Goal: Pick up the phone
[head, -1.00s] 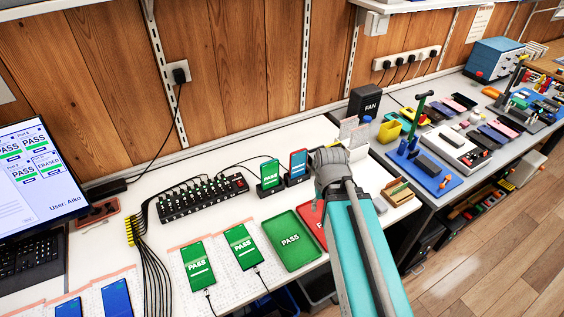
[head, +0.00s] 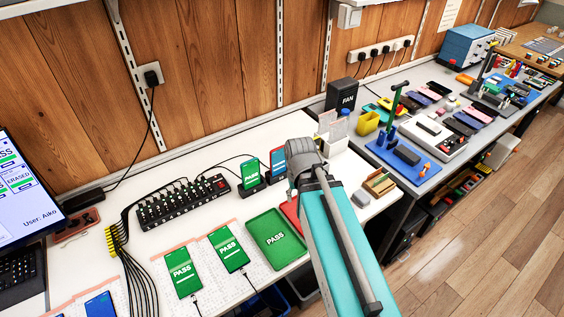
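Two phones with green PASS screens lie flat on the white bench, the left one (head: 181,271) and the right one (head: 228,248), each with a cable. Another phone (head: 250,173) with a green screen stands upright in a dark stand, and a blue-and-red phone (head: 277,161) stands just right of it. A blue-screened phone (head: 100,304) lies at the bottom left. My arm reaches over the bench from the bottom right, its end beside the upright phones. My gripper's fingers are hidden behind my arm, so their state and any hold cannot be seen.
A green PASS tray (head: 292,251) lies left of my arm, with a red tray (head: 290,209) partly hidden behind it. A black multi-port hub (head: 180,203) with cables is further left. A black FAN box (head: 341,95) and a crowded grey bench stand to the right.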

